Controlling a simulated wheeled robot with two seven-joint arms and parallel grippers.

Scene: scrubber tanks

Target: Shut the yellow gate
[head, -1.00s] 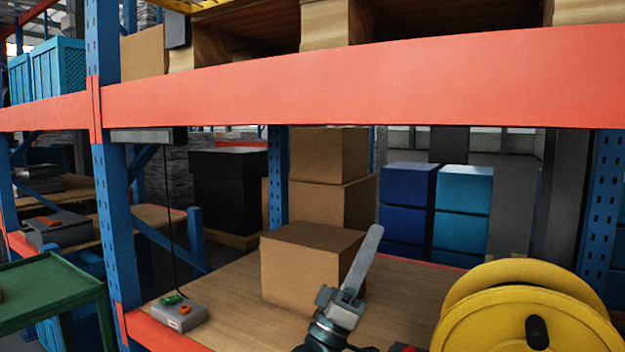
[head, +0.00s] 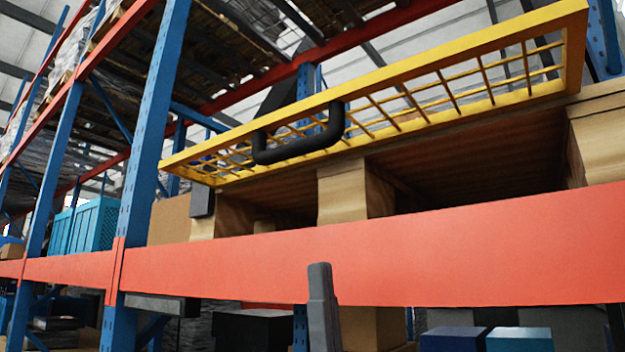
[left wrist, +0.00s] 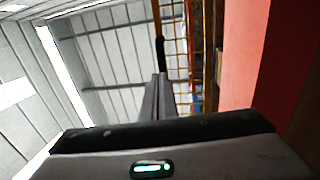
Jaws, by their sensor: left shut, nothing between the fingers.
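The yellow gate (head: 400,78) is a mesh panel above the orange-red shelf beam, in the upper part of the head view. It stands open, swung up and seen tilted from below. A black U-shaped handle (head: 330,140) is on its near bar. My left gripper (head: 320,270) is shut and empty, pointing up in front of the beam, below the handle and apart from it. In the left wrist view, the shut fingers (left wrist: 158,82) point toward the yellow mesh (left wrist: 175,35), with the black handle just beyond the fingertips. My right gripper is not in view.
The orange-red beam (head: 400,260) crosses the head view behind my left gripper. Wooden pallet blocks (head: 350,190) sit under the gate. A blue rack upright (head: 150,150) stands to the left. Blue boxes (head: 520,340) show below the beam.

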